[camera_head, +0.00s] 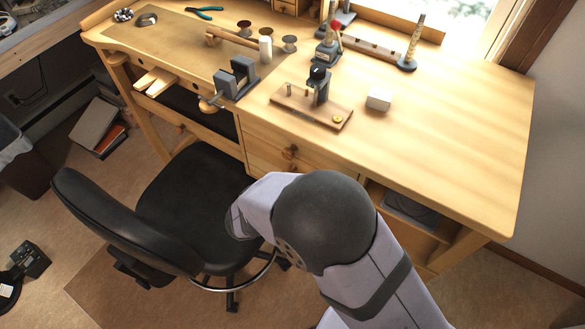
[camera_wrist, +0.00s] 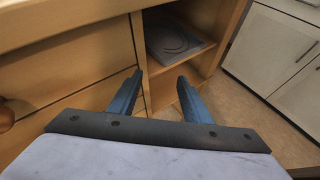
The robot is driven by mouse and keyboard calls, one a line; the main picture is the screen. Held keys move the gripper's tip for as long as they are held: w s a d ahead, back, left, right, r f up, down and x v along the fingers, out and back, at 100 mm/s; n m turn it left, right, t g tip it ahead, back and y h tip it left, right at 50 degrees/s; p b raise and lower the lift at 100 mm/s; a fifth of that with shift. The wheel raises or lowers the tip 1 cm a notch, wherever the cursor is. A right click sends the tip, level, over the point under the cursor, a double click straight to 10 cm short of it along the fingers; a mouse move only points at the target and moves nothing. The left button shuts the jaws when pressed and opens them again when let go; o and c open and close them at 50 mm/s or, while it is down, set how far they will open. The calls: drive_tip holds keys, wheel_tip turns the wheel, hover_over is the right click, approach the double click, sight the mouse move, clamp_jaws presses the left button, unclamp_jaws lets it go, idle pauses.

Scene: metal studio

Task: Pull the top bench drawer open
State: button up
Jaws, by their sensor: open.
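The wooden bench (camera_head: 440,130) has a stack of drawers under its top. The top bench drawer (camera_head: 266,142) looks shut, with a round brown knob (camera_head: 290,152) on its front. In the wrist view, drawer fronts (camera_wrist: 75,60) fill the left, and part of a round knob (camera_wrist: 5,117) shows at the left edge; I cannot tell which drawer it belongs to. My gripper (camera_wrist: 160,78) is open and empty, its two blue-grey fingers apart, near the drawers' right edge and right of that knob. In the head view my arm hides the gripper.
A black office chair (camera_head: 205,190) stands left of my arm, close to the drawers. An open shelf (camera_wrist: 190,65) holding a grey flat item (camera_wrist: 172,38) is right of the drawers. White cabinets (camera_wrist: 275,50) stand at the right.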

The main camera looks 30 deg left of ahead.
drive_tip(key=s+a+r+n+t+y+b, duration=0.1)
drive_tip(key=s+a+n+t+y+b, duration=0.25)
drive_tip(key=a, duration=0.65)
drive_tip(key=n+t+y, duration=0.4)
drive_tip(key=n, duration=0.1)
approach(286, 156)
drive_tip(key=shift+w+a+p, duration=0.1)
drive_tip(key=shift+w+p, duration=1)
drive_tip(key=shift+w, duration=2.85)
